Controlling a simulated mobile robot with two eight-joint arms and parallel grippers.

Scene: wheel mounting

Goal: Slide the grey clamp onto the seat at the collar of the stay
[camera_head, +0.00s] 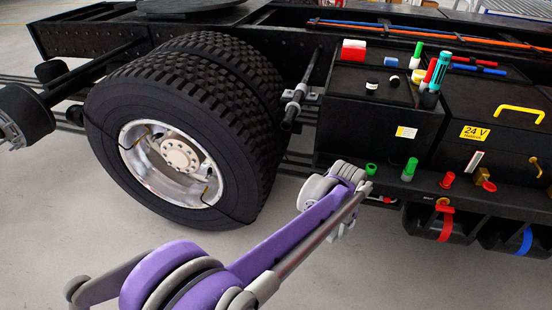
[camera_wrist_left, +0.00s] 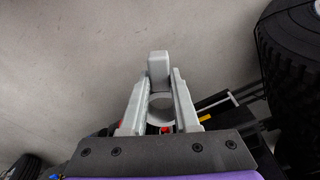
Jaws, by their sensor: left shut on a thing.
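The stay (camera_head: 314,72) is a dark rod slanting down beside the big wheel, with a light grey collar (camera_head: 293,108) near its lower end. My left arm comes in from the bottom, its wrist low and to the right of the stay. In the left wrist view my left gripper (camera_wrist_left: 160,82) is shut on the grey clamp (camera_wrist_left: 159,66), a light grey piece with a block at its end and a rounded opening between the fingers. In the head view the fingers and clamp are hidden or too small to make out. The clamp is apart from the collar.
A large double-tyred wheel (camera_head: 180,125) stands left of the stay. A black box (camera_head: 360,110) with bottles and coloured parts stands right of it. A ledge with small caps and hanging bins (camera_head: 440,222) lies below. A tyre (camera_wrist_left: 298,65) shows at the wrist view's right.

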